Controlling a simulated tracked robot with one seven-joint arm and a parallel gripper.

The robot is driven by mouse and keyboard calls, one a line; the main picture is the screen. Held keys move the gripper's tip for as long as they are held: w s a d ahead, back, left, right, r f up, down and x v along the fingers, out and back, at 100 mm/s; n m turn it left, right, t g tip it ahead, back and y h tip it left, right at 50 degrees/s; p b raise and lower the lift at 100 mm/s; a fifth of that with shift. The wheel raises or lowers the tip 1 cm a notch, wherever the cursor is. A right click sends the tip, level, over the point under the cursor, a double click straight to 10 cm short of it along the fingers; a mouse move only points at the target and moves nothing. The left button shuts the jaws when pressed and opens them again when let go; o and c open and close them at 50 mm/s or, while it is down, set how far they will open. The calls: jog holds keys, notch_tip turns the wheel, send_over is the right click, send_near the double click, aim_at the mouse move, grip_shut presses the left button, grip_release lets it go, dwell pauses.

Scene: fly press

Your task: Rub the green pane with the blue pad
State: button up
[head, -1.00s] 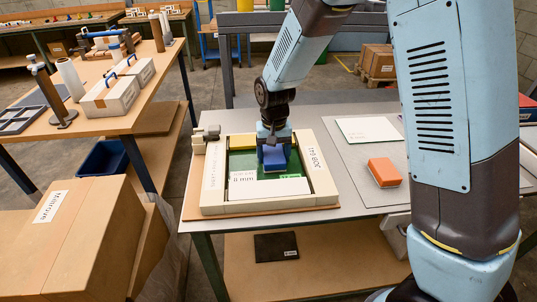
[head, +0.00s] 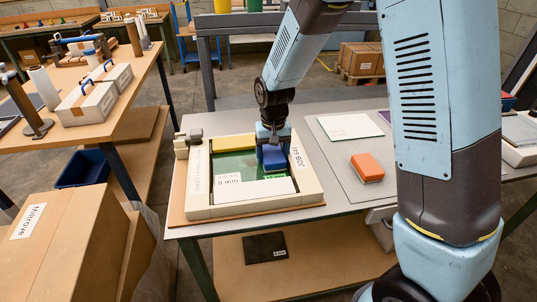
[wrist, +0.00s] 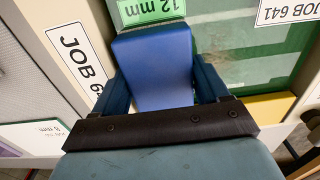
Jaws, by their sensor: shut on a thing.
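The green pane (head: 233,165) lies flat inside a cream frame (head: 255,206) on the grey bench. It also shows in the wrist view (wrist: 255,40), with pale smears on it. My gripper (head: 272,152) is shut on the blue pad (head: 273,163), which is low over the pane's right part, close to the frame's right rail. In the wrist view the blue pad (wrist: 155,68) sits between the fingers beside a green 12 mm label (wrist: 150,10). The pad's underside is hidden, so I cannot tell whether it touches the pane.
An orange block (head: 367,167) and a white sheet (head: 349,126) lie on a grey mat to the right. A clamp-like fitting (head: 187,142) stands at the frame's back left corner. A large cardboard box (head: 60,245) is at the left front.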

aim_at(242, 165)
jog(key=shift+w+d, duration=0.15)
jog(key=shift+d, duration=0.4)
jog(key=shift+w+d, duration=0.15)
jog(key=shift+d, duration=0.35)
jog(key=shift+a, duration=0.1)
jog(key=shift+s+a+r, duration=0.15)
jog(key=shift+s+a, duration=0.05)
jog(key=shift+a, duration=0.4)
jog(key=shift+s+a+r, duration=0.1)
jog(key=shift+s+a, duration=0.05)
jog(key=shift+a, duration=0.45)
jog(key=shift+s+a+f, duration=0.1)
jog(key=shift+s+a, duration=0.25)
jog(key=shift+a, duration=1.1)
jog(key=shift+s+a+f, duration=0.1)
jog(key=shift+s+a, duration=0.25)
jog(key=shift+a, duration=1.15)
jog(key=shift+s+a+f, duration=0.1)
jog(key=shift+s+a, duration=0.25)
jog(key=shift+a, duration=1.1)
jog(key=shift+r, duration=3)
